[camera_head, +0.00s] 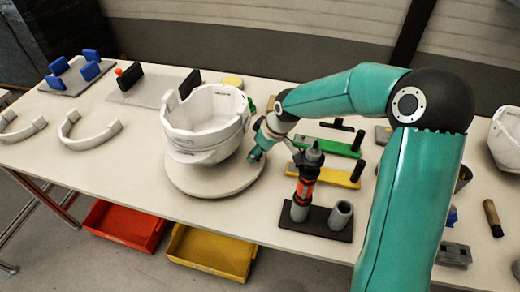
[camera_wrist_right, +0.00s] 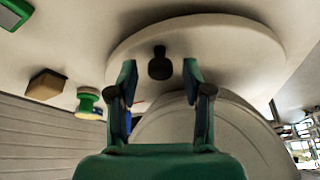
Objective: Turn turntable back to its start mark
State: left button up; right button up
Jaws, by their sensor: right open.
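The turntable (camera_head: 215,182) is a white round disc on the table, with a white helmet shell (camera_head: 208,118) on it. The turntable (camera_wrist_right: 225,35) also shows in the right wrist view, with a dark knob (camera_wrist_right: 160,64) near its edge. My right gripper (camera_head: 257,152) is at the turntable's right edge, beside the shell. In the wrist view its two fingers (camera_wrist_right: 159,80) are apart, with the knob seen between their tips; contact cannot be told. The knob is hidden in the head view. No start mark can be made out. My left gripper is not in view.
A dark stand with an orange-banded tool (camera_head: 305,185) and a grey cup is right of the turntable. Green (camera_head: 328,146) and yellow (camera_head: 328,174) fixtures lie behind it. A small green object (camera_head: 251,105) stands behind the shell. White curved bands (camera_head: 88,138) lie at left.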

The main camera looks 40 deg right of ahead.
jog(key=shift+c, duration=0.2)
grip_shut()
jog(key=shift+d, duration=0.1)
jog(key=shift+a, duration=0.2)
